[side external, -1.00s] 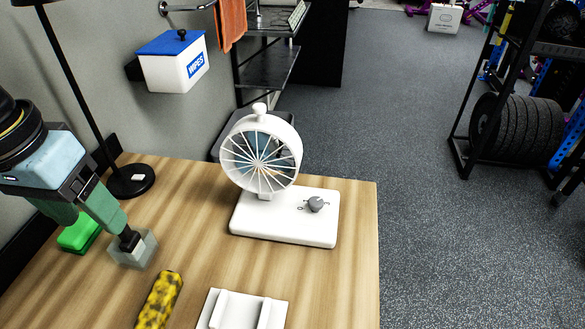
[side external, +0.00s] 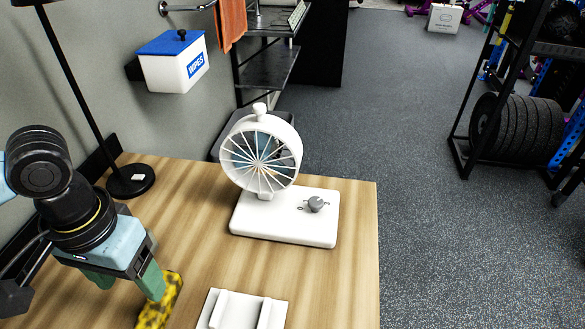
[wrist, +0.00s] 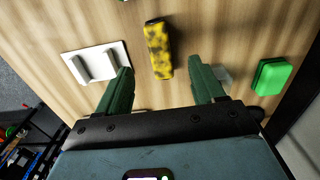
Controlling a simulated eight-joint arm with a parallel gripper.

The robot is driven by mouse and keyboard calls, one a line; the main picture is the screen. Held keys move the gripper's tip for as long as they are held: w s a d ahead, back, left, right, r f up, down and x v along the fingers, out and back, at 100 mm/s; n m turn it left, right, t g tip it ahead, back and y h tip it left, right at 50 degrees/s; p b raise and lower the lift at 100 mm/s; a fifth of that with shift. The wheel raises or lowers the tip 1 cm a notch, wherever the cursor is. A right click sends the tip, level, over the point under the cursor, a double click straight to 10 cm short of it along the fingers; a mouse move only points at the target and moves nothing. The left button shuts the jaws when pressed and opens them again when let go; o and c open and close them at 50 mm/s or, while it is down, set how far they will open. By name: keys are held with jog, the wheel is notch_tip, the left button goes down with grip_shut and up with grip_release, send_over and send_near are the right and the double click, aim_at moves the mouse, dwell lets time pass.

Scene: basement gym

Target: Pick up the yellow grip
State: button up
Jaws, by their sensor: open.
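The yellow grip (side external: 160,303), a stubby bar with dark mottling, lies on the wooden table at the front left in the side view. My gripper (side external: 128,284) is beside it there, and one green finger overlaps the grip's far end in the picture. In the wrist view the grip (wrist: 158,52) shows between and ahead of the two spread fingers (wrist: 161,70). The fingers are open, with nothing held. I cannot tell how high the fingertips are above the table.
A white holder with two ridges (side external: 214,302) lies right of the grip. A white fan (side external: 285,222) stands behind. A green block (wrist: 271,76) and a pale clear block (wrist: 222,75) lie on the grip's other side. A black lamp base (side external: 130,180) stands at the back left.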

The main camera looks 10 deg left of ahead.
aim_at(150, 311)
jog(key=shift+s+d+f, duration=0.1)
jog(key=shift+s+f, duration=0.05)
jog(key=shift+f, duration=2.25)
jog(key=shift+s+f, duration=0.1)
jog(key=shift+f, duration=2.25)
jog(key=c, duration=1.1)
